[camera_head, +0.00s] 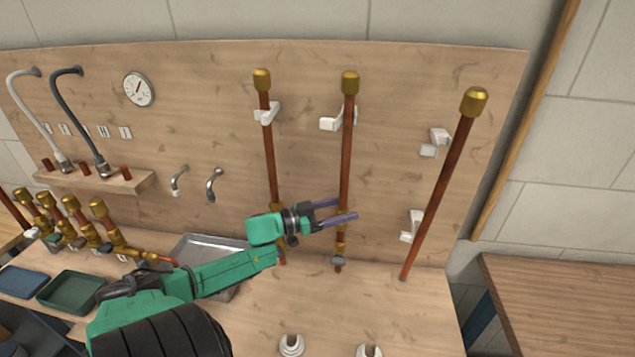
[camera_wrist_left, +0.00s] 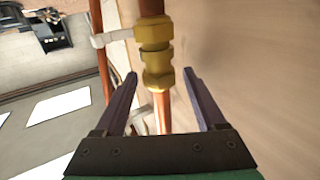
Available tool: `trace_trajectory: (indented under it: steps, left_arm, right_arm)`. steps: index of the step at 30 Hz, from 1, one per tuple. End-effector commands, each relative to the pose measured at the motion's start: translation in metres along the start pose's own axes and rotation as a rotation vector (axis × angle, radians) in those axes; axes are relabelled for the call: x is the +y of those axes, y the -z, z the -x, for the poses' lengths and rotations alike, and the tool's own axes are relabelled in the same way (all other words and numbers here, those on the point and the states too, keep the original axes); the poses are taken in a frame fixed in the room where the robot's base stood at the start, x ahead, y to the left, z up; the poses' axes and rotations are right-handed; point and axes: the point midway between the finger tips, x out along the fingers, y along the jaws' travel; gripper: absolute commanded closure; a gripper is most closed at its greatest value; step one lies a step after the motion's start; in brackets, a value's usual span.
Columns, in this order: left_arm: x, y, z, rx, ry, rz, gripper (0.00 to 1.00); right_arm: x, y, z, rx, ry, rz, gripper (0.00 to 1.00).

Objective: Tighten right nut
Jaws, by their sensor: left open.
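A brass fitting with stacked hex nuts (camera_head: 340,245) sits low on the middle copper pipe (camera_head: 349,140). In the left wrist view its nuts (camera_wrist_left: 153,32) stand in line with the gap between the fingers, with copper pipe on both sides. I cannot tell which nut the task calls right. My left gripper (camera_head: 347,209) is open, with its two purple fingers at the middle pipe, near the fitting's upper end. In the left wrist view the fingers are apart from the brass on both sides. My right gripper is out of view.
A left copper pipe (camera_head: 269,150) and a right copper pipe (camera_head: 440,190) flank the middle one. White clips (camera_head: 334,122) are on the wood panel. A metal tray (camera_head: 205,248) lies behind my left arm. Open wrench heads (camera_head: 291,346) lie at the front edge. The bench right of centre is clear.

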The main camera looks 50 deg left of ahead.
Motion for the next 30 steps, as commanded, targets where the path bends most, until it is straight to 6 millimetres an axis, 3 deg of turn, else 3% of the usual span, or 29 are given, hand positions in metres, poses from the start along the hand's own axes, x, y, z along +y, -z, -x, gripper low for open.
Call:
trace_trajectory:
  steps: [8, 15, 18, 30]
  left_arm:
    - [0.0, -0.002, 0.052, -0.006, 0.001, 0.002, 0.28]
    - [0.0, -0.002, 0.116, -0.005, 0.002, 0.001, 0.28]
    - [0.0, -0.001, 0.131, -0.002, 0.001, 0.001, 0.28]
    - [0.0, 0.0, 0.137, -0.001, -0.001, -0.001, 0.28]
  right_arm:
    - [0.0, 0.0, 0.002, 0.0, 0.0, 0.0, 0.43]
    - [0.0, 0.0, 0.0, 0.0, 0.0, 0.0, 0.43]
    - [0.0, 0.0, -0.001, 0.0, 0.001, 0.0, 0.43]
    - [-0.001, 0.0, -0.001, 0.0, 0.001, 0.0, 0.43]
